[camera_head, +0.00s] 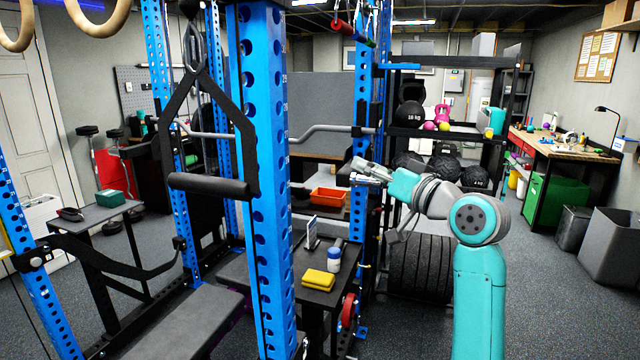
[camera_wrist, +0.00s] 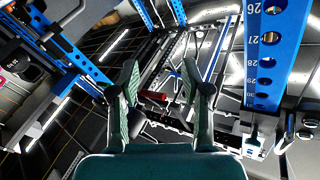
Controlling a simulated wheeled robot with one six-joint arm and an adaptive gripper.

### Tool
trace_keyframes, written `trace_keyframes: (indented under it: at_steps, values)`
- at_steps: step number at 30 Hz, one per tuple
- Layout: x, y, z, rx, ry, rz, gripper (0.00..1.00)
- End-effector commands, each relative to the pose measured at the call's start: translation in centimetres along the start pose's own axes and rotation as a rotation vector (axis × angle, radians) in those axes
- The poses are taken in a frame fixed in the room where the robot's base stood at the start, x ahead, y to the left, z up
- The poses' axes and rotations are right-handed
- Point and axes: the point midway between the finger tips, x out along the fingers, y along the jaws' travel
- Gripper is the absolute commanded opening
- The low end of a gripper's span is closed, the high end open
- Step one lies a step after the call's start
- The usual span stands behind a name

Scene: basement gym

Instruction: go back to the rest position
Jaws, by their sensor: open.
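My gripper (camera_head: 362,172) is at the end of my teal and grey arm, stretched to the left at about mid height in the head view. It also shows in the wrist view (camera_wrist: 162,90), where its two fingers stand apart with nothing held between them. In the head view it is in front of the shelving and to the right of the near blue rack post. The task names no object to handle.
A blue power rack (camera_head: 265,180) with a hanging black handle (camera_head: 210,186) stands left of my arm. Below is a small black table (camera_head: 300,262) with a yellow cloth (camera_head: 318,280) and a white-and-blue jar (camera_head: 334,258). An orange tray (camera_head: 328,197) lies behind. Open floor extends to the right.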

Motion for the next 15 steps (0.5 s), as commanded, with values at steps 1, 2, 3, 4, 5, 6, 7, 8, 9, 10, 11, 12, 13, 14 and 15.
trace_keyframes:
  at_steps: [1, 2, 3, 4, 5, 6, 7, 8, 9, 10, 11, 12, 13, 14, 15]
  values:
    - [-0.4, 1.3, 2.5, 0.018, 0.000, 0.024, 0.47]
    - [-0.7, 1.9, 3.7, 0.024, 0.003, 0.039, 0.47]
    - [-1.1, 2.7, 5.3, 0.033, 0.008, 0.057, 0.47]
    - [-1.4, 3.3, 6.5, 0.039, 0.010, 0.072, 0.47]
    - [-1.8, 3.9, 7.7, 0.044, 0.013, 0.087, 0.47]
    - [-2.3, 4.6, 9.2, 0.052, 0.018, 0.105, 0.47]
    - [-2.7, 5.1, 10.5, 0.056, 0.019, 0.120, 0.47]
    - [-3.1, 5.6, 11.6, 0.061, 0.022, 0.135, 0.47]
    - [-3.8, 6.2, 13.2, 0.066, 0.024, 0.154, 0.47]
    - [-4.3, 6.6, 14.3, 0.069, 0.027, 0.169, 0.47]
    - [-4.8, 7.0, 15.5, 0.073, 0.028, 0.183, 0.47]
    - [-5.5, 7.5, 17.0, 0.077, 0.030, 0.202, 0.47]
    - [-6.1, 7.9, 18.1, 0.079, 0.032, 0.217, 0.47]
    - [-6.7, 8.2, 19.3, 0.081, 0.033, 0.231, 0.47]
    - [-7.5, 8.6, 20.8, 0.084, 0.034, 0.251, 0.47]
